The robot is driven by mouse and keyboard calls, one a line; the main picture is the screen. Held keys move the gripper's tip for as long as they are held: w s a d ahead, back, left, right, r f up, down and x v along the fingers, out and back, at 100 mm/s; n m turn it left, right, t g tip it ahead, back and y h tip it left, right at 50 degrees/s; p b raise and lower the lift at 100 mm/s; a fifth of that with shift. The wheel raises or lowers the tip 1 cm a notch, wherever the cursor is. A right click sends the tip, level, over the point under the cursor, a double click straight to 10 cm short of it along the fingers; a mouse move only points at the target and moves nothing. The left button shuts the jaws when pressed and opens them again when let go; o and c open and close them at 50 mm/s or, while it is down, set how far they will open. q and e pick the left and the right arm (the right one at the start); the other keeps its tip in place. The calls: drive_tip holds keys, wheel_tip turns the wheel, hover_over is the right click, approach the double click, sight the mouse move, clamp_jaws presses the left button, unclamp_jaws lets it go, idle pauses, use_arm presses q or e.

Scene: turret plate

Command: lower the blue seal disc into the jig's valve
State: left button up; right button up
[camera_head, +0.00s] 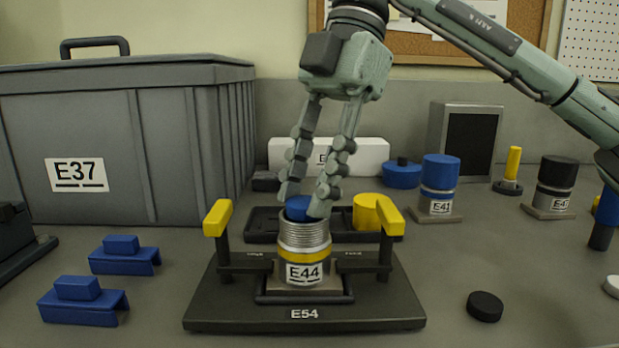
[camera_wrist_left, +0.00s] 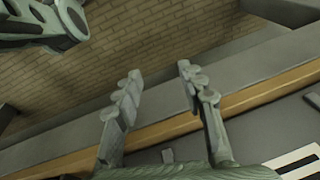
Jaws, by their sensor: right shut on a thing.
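The jig (camera_head: 305,316), labelled E54, stands at the front middle of the bench in the head view. It holds an upright metal valve (camera_head: 304,253) with a yellow band, label E44 and a threaded open top. My right gripper (camera_head: 306,204) points down at the valve's mouth and is shut on the blue seal disc (camera_head: 298,208). The disc is at the valve's mouth; its lower edge is hidden by the rim and a finger, so I cannot tell how deep it sits. My left gripper (camera_wrist_left: 155,88) is open and empty in the left wrist view, away from the jig.
Yellow clamp handles (camera_head: 218,217) rise on both sides of the valve. A yellow cap (camera_head: 368,211) lies behind it. Blue clips (camera_head: 84,300) lie left, a black disc (camera_head: 485,306) right. A grey crate (camera_head: 150,140) stands back left, valve E41 (camera_head: 439,185) back right.

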idle(0.4)
drive_tip(key=o, duration=0.9)
drive_tip(key=shift+o, duration=0.2)
drive_tip(key=v, duration=1.2)
